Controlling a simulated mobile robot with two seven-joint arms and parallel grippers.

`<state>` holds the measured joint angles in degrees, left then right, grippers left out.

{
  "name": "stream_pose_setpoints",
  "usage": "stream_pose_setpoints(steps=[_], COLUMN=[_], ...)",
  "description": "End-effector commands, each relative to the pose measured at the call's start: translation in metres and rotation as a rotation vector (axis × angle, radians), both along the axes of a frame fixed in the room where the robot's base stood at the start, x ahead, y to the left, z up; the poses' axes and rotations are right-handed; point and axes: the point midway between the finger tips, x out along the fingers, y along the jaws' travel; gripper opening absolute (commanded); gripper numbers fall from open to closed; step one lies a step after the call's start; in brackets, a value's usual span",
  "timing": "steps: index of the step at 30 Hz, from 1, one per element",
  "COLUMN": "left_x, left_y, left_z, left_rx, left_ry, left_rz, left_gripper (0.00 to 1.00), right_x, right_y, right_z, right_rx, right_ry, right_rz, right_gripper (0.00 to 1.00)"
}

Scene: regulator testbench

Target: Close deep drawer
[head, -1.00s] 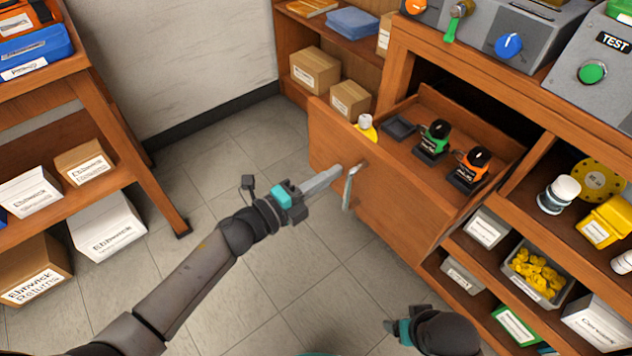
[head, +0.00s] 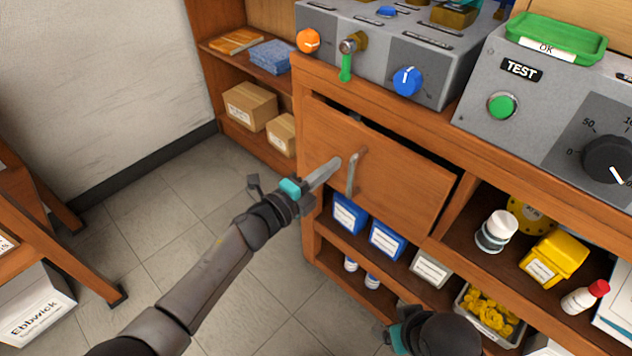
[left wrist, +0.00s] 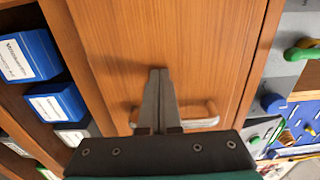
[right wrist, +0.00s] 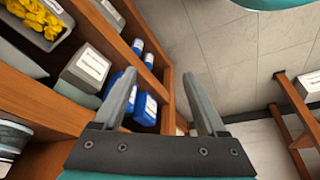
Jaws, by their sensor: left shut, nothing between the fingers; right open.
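In the left wrist view the fingertips (left wrist: 160,72) are against or very near the wood; I cannot tell which. My right gripper (right wrist: 163,95) is open and empty, low before the lower shelves.
Lower shelves hold blue boxes (head: 387,241), a bin of yellow parts (head: 490,308) and a white-capped bottle (head: 496,231). Grey test panels (head: 440,75) stand on the bench top. The tiled floor (head: 190,210) left of the cabinet is clear.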

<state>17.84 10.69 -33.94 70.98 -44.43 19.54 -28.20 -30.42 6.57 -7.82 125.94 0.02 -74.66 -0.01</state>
Motion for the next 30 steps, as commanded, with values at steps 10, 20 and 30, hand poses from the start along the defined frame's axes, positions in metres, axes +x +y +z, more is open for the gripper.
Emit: stream_pose_setpoints(steps=[10,20,30], left_x=[0.025,0.029,0.029], left_y=[-0.025,-0.029,-0.026], left_z=[-0.001,0.002,0.003], left_rx=[0.000,-0.001,-0.002], left_ry=[0.000,-0.001,-0.004], left_rz=[0.000,0.002,0.004], left_gripper=[0.00,0.00,0.00], right_x=[0.000,0.000,0.001], right_y=[0.000,0.000,0.000], right_z=[0.028,0.033,0.034], right_rx=[0.006,0.007,0.006], right_ry=[-0.042,-0.047,-0.049], right_rz=[-0.001,-0.001,-0.002], right_gripper=[0.74,0.74,0.74])
